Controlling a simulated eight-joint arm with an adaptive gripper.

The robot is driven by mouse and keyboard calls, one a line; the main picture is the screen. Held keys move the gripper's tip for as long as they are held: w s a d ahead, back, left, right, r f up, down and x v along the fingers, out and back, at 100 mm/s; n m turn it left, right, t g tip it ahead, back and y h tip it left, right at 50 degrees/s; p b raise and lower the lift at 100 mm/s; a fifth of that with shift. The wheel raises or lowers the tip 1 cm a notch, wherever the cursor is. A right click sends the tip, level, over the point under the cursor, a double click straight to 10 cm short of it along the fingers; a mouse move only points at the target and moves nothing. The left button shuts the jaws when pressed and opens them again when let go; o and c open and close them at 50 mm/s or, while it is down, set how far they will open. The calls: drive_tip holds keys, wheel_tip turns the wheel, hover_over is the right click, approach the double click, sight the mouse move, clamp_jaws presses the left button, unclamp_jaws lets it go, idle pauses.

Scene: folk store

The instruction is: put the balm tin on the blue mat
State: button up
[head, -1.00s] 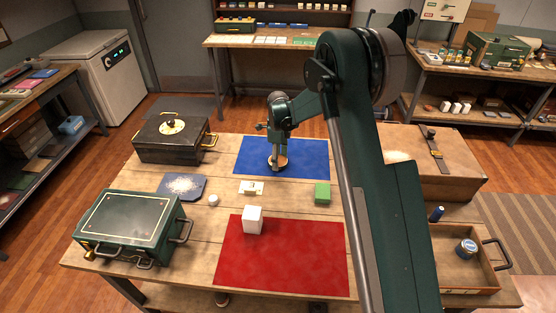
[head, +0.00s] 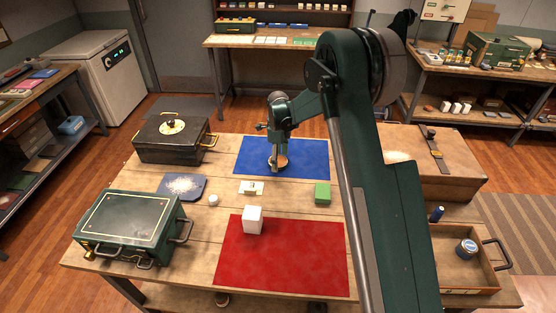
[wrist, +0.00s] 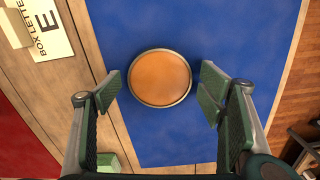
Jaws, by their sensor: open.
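A round tin with an orange-tan top, which I take to be the balm tin (wrist: 160,78), lies flat on the blue mat (wrist: 240,35), near the mat's edge in the wrist view. It also shows on the mat in the head view (head: 283,159), partly behind my gripper (head: 275,167). In the wrist view my gripper (wrist: 161,93) is open, with a finger on either side of the tin and a gap of blue mat visible on both sides. The blue mat (head: 310,157) is at the table's far side in the head view.
A box-letter card (head: 251,187), a green block (head: 322,193) and a white box (head: 252,219) stand nearby. A red mat (head: 285,265) lies in front. Black (head: 165,150) and green (head: 130,220) cases are left. A tray (head: 470,280) holding another tin (head: 466,249) is right.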

sight(279, 161)
wheel_tip(279, 161, up, 12)
drive_tip(key=shift+p, duration=0.45)
drive_tip(key=shift+r, duration=0.1)
idle(0.8)
drive_tip(key=s+d+r+n+t, duration=0.3)
drive_tip(key=s+d+r+n, duration=0.6)
drive_tip(key=s+d+r, duration=1.15)
drive_tip(key=s+d+n+t, duration=0.1)
drive_tip(key=s+d+n, duration=0.2)
drive_tip(key=s, duration=0.6)
drive_tip(key=s+d+n+t, duration=0.1)
drive_tip(key=s+d+n, duration=0.3)
drive_tip(key=s, duration=0.6)
drive_tip(key=s+d+n+t, duration=0.2)
drive_tip(key=s+d+n, duration=0.1)
drive_tip(key=s, duration=0.7)
drive_tip(key=shift+d+f+n, duration=0.2)
drive_tip(key=shift+d+n, duration=0.05)
drive_tip(key=shift+n, duration=0.15)
